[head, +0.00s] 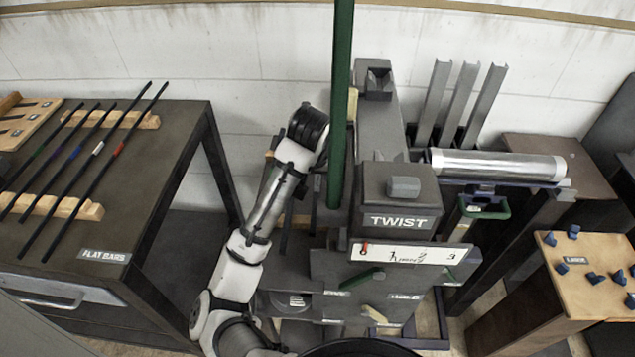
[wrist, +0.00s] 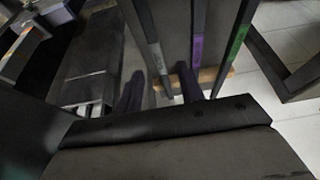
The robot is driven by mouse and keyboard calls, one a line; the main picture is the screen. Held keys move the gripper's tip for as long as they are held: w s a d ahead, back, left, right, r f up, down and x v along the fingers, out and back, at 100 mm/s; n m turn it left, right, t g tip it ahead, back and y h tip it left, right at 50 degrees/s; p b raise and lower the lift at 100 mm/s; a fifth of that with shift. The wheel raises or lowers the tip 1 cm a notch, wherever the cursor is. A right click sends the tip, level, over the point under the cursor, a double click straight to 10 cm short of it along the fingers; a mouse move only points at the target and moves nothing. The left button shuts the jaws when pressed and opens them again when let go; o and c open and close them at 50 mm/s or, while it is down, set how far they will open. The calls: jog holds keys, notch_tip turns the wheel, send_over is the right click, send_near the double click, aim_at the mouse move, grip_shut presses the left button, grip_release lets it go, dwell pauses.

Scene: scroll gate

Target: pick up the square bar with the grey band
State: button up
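In the wrist view, the bar with the grey band (wrist: 155,56) is a dark bar standing in a row, leftmost of three. Beside it are a bar with a purple band (wrist: 197,50) and one with a green band (wrist: 237,42). My gripper (wrist: 160,92) has its two dark fingers spread apart, and the lower end of the grey-banded bar shows between them. I cannot tell whether either finger touches it. In the head view my arm reaches to the dark bars (head: 286,225) beside the machine, and hides most of them and the gripper.
A bench labelled FLAT BARS (head: 104,256) stands at the left with several banded bars on wooden racks. A TWIST machine (head: 398,222) stands right of my arm, with a tall green post (head: 341,100) close beside it. A wooden-topped table (head: 560,265) is at the right.

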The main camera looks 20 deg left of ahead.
aim_at(317, 182)
jog(key=shift+p+x, duration=0.5)
jog(key=shift+x, duration=1.65)
jog(key=shift+w+r, duration=0.1)
jog(key=shift+w, duration=0.05)
grip_shut()
